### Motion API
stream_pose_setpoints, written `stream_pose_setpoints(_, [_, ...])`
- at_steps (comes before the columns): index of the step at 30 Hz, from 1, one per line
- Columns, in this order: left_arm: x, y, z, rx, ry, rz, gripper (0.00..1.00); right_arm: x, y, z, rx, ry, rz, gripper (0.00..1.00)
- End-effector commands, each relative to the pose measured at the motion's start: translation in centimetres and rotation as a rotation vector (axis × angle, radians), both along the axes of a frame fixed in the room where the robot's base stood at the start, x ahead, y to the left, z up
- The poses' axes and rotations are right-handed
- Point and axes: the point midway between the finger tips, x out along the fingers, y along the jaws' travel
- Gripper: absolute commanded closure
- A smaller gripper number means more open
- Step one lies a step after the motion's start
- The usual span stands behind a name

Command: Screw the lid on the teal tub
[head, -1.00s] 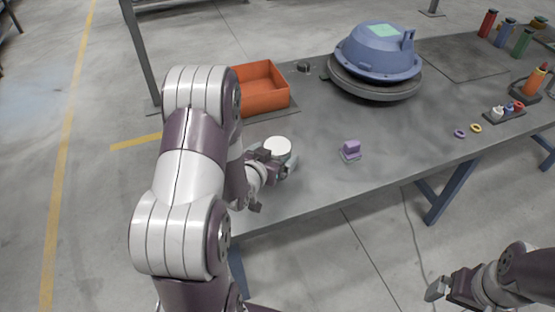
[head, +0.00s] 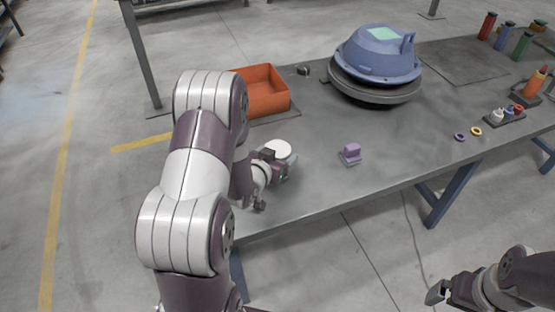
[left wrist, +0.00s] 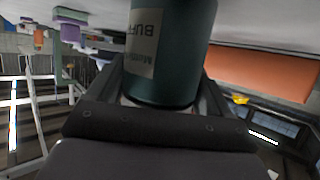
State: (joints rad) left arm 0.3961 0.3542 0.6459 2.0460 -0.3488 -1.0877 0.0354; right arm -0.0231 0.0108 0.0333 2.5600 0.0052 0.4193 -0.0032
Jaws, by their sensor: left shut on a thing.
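The teal tub (left wrist: 172,50) stands between the fingers of my left gripper in the left wrist view, which shows it upside down with part of a pale label. In the head view my left gripper (head: 277,165) is shut on the tub near the table's front left edge. A white round top (head: 279,149), which looks like the lid, shows over the tub; I cannot tell how it sits. My right gripper (head: 440,291) is at the lower right, off the table's front edge, and its opening is not clear.
A purple block (head: 350,154) stands right of the tub. An orange bin (head: 262,92) is behind it. A large blue hood (head: 378,55) rests on a round grey base farther back. Small rings and bottles are at the right.

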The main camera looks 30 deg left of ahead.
Motion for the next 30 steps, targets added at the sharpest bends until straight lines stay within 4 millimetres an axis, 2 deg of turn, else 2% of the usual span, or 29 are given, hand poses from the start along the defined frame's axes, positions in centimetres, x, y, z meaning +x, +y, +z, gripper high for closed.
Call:
stream_pose_setpoints(5, [0.1,0.0,1.3,0.002,-0.007,0.001,0.68,0.0,0.0,0.2,0.000,0.000,0.000,0.00])
stream_pose_setpoints(11, [0.1,0.0,4.7,0.003,-0.008,-0.001,0.68,0.0,0.0,0.6,0.000,0.000,0.000,0.00])
stream_pose_setpoints(21, [0.2,-8.0,8.9,0.001,-0.007,-0.007,0.68,0.0,0.0,0.4,0.000,0.000,0.000,0.00])
stream_pose_setpoints(25, [0.2,-10.0,10.1,-0.001,-0.006,-0.005,0.68,0.0,0.0,0.5,0.000,0.000,0.000,0.00])
stream_pose_setpoints(30, [0.2,-11.4,11.0,-0.001,-0.004,-0.002,0.68,0.0,0.0,0.5,0.000,0.000,0.000,0.00])
